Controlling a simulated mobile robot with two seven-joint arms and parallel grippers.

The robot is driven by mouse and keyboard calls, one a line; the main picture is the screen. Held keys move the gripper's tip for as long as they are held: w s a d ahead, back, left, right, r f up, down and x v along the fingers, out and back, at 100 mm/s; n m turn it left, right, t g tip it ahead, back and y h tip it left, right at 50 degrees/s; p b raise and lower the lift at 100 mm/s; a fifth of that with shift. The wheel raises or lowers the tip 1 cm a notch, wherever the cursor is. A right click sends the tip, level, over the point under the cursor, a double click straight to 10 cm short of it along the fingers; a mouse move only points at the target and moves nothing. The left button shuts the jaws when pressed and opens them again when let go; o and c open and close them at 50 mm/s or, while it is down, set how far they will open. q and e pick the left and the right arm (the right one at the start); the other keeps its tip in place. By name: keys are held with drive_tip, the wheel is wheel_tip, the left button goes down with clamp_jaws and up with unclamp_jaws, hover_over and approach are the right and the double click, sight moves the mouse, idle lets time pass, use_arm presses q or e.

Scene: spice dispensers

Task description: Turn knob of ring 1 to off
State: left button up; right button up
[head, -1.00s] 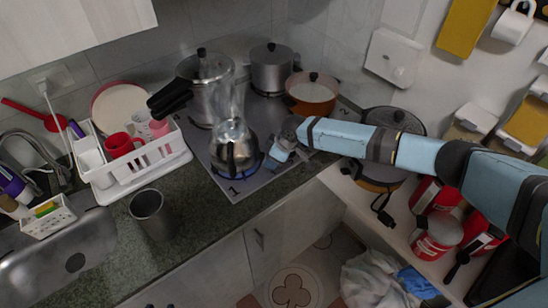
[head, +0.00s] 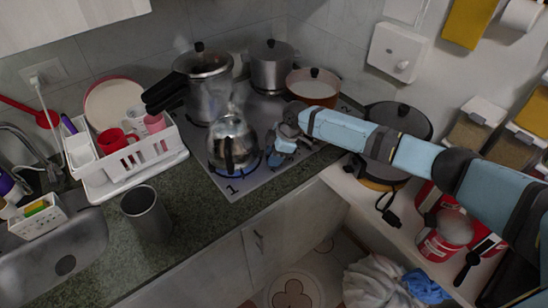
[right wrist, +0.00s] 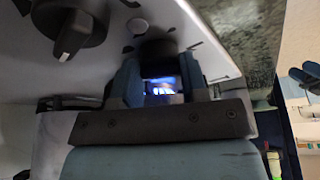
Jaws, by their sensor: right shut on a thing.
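A steel kettle (head: 230,145) stands on ring 1 of the grey cooktop (head: 208,166), close to the painted "1". Blue flame glow shows around the kettle's base, and faint steam rises above it. My right gripper (head: 274,160) is low over the cooktop, just right of the kettle. In the right wrist view its fingers (right wrist: 160,82) are shut on a dark round knob (right wrist: 157,52), with blue light showing between them. The fingers hide part of the knob, so its pointer cannot be read. Another black knob (right wrist: 78,28) with a white mark is free at upper left. My left gripper is out of view.
A pressure cooker (head: 203,85), a steel pot (head: 271,68) and an orange pan (head: 314,88) stand behind. A white dish rack (head: 135,165) is left of the cooktop, and a grey cup (head: 147,214) is on the counter. A lidded dark pan (head: 398,121) is on the right.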

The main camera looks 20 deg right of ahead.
idle(0.5)
drive_tip(key=o, duration=0.9)
drive_tip(key=shift+r, duration=0.15)
drive_tip(key=b+v, duration=0.1)
drive_tip(key=v, duration=1.2)
drive_tip(key=shift+r+b, duration=0.35)
